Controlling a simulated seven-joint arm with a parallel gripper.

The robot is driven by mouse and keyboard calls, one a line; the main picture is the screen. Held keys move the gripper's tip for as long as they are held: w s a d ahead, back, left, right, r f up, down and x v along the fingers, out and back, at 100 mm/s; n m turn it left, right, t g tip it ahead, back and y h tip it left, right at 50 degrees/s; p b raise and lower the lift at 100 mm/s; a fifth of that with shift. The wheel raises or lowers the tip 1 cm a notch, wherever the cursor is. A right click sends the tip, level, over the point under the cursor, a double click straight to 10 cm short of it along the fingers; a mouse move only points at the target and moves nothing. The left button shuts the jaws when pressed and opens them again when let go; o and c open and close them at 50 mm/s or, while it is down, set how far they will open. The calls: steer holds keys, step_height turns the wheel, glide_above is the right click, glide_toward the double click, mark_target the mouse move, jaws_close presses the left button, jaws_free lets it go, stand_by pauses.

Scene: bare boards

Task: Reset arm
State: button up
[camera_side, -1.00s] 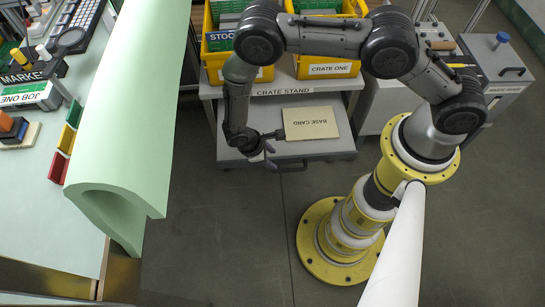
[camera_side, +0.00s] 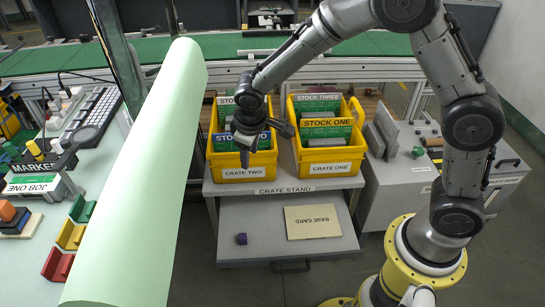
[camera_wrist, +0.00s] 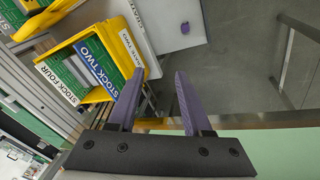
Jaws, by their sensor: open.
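My gripper (camera_side: 246,156) hangs in front of the yellow crate labelled CRATE TWO (camera_side: 262,172) in the side view, fingers pointing down. In the wrist view my gripper (camera_wrist: 155,88) shows two purple-grey fingers, spread apart with nothing between them. The arm is raised and bent above the crate stand (camera_side: 290,187). The purple object also shows in the wrist view (camera_wrist: 184,27).
CRATE ONE (camera_side: 355,150) stands right of CRATE TWO; both hold green stock cards. A pale green rolled sheet (camera_side: 140,180) runs along the left bench, beside a keyboard (camera_side: 94,115) and coloured blocks. A grey cabinet (camera_side: 400,190) stands right. Floor is open in front of the stand.

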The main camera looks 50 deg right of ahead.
steer(key=s+d+r+m+t, duration=0.2)
steer(key=s+d+r, duration=0.2)
steer(key=s+r, duration=0.4)
steer(key=s+d+r+m+t, duration=0.1)
steer(key=s+d+r, duration=0.4)
steer(key=r, duration=0.6)
steer(key=s+a+f+y, duration=0.1)
steer(key=s+f+y, duration=0.1)
steer(key=s, duration=1.2)
steer(key=shift+s+a+f+m, duration=0.3)
steer(key=shift+f+m, duration=0.1)
steer(key=shift+f, duration=0.15)
